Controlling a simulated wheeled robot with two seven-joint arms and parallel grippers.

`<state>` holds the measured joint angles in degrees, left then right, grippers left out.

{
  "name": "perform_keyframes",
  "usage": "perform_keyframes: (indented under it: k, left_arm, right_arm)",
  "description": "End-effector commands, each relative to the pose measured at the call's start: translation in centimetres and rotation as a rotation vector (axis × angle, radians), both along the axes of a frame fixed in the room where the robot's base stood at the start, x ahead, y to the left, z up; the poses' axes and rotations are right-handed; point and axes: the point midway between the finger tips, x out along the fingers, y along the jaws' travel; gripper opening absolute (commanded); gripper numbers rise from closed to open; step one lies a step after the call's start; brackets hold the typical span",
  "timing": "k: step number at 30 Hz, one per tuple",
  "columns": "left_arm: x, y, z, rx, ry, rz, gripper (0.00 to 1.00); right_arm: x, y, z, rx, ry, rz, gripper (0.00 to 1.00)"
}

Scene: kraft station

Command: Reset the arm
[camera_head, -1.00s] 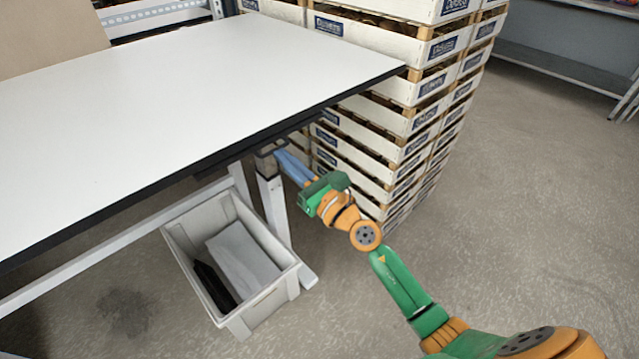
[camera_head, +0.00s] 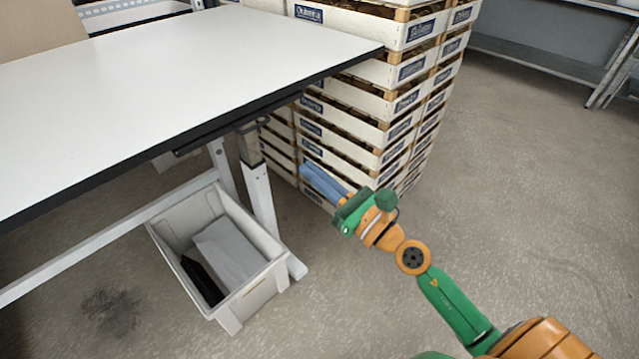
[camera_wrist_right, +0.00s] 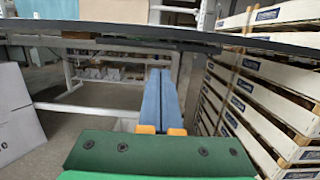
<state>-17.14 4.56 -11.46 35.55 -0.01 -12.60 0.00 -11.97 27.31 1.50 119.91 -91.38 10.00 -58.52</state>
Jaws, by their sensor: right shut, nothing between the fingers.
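My right gripper (camera_head: 308,174) is shut and empty, its blue fingers pressed together. In the head view it is in front of the stacked crates and to the right of the table leg, below the table's edge. In the right wrist view the gripper (camera_wrist_right: 160,78) points forward under the table edge, with its two fingers side by side and nothing between them. My right arm comes in from the bottom right of the head view. My left gripper is not in view.
A white table (camera_head: 170,75) with a black edge fills the upper left. A tall stack of white crates (camera_head: 345,135) stands behind the gripper. A grey bin (camera_head: 265,285) with items inside sits on the floor by the table leg (camera_head: 262,200). The floor on the right is clear.

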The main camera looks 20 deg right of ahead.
Motion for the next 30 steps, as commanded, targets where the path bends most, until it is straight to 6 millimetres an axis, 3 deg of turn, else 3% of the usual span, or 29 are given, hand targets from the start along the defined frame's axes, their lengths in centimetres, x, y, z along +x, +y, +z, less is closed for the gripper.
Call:
perform_keyframes:
  k: [8,10,11,13,16,18,20,22,25,27,29,30]
  left_arm:
    - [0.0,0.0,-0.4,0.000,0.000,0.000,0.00]
    - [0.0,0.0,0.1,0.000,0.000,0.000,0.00]
    - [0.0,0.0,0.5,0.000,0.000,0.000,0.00]
    - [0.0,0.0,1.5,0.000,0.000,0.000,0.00]
    - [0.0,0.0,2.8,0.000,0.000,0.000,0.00]
    - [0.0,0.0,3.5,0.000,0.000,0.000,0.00]
    - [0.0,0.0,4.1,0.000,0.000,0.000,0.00]
    - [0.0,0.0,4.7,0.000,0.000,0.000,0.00]
    - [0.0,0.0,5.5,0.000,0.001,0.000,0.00]
    - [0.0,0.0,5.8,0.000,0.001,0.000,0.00]
    - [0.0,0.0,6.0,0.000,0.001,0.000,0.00]
    - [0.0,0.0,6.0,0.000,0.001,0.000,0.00]
  right_arm:
    - [-1.0,-0.6,-0.5,0.022,0.016,-0.002,0.00]
    - [-0.4,-1.6,-2.5,0.156,0.111,-0.025,0.00]
    - [0.0,-2.4,-4.2,0.260,0.182,-0.045,0.00]
    - [0.2,-4.5,-9.9,0.591,0.392,-0.133,0.00]
    - [-2.2,-6.7,-20.1,1.115,0.679,-0.351,0.00]
    - [-5.8,-7.2,-26.7,1.443,0.822,-0.548,0.00]
    - [-9.9,-7.0,-31.7,1.696,0.907,-0.745,0.00]
    - [-15.6,-6.2,-36.6,1.951,0.959,-1.006,0.00]
    - [-23.9,-4.4,-41.0,2.224,0.938,-1.384,0.00]
    - [-28.8,-3.2,-42.6,2.341,0.880,-1.615,0.00]
    - [-31.9,-2.3,-43.3,2.402,0.823,-1.769,0.00]
    - [-33.4,-1.9,-43.6,-2.418,-0.785,1.836,0.00]
